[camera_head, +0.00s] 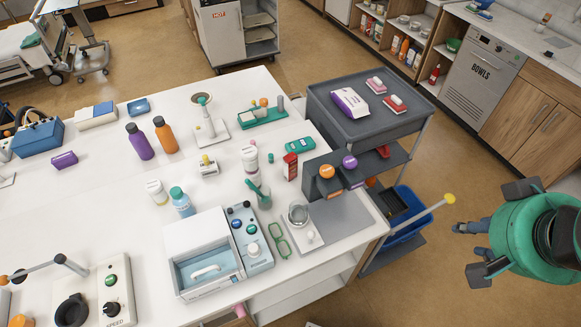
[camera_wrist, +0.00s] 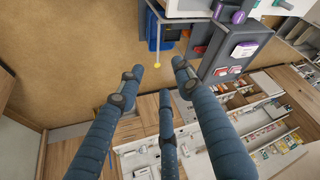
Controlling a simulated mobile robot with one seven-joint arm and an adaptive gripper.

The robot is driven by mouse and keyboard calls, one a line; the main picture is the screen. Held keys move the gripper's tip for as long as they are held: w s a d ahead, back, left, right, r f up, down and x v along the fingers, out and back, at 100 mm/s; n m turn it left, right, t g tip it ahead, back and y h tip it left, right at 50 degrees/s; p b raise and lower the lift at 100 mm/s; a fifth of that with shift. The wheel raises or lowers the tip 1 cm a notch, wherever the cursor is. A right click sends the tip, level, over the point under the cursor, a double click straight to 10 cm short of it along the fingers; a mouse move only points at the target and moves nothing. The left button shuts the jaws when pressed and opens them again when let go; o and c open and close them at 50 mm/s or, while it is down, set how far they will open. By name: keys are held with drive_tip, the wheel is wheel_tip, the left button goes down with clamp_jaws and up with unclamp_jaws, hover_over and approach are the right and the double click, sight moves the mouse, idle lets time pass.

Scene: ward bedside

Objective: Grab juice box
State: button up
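A small red carton with a white side (camera_head: 290,166), which looks like the juice box, stands upright on the white table. It is left of the dark block with orange and purple discs, beside a teal case. My gripper (camera_head: 467,240) is at the right of the head view, over the floor beyond the grey cart and well apart from the carton. In the wrist view my gripper (camera_wrist: 158,82) shows dark blue fingers spread apart with nothing between them. I cannot make out the carton in the wrist view.
The white table (camera_head: 95,185) is crowded: purple and orange bottles (camera_head: 152,137), a white-and-blue device (camera_head: 204,262), a clear jar (camera_head: 298,213). The grey cart (camera_head: 385,122) and a yellow-tipped rod (camera_head: 449,198) stand between my gripper and the table. Floor around my gripper is clear.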

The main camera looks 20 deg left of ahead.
drive_tip(key=o, duration=0.6)
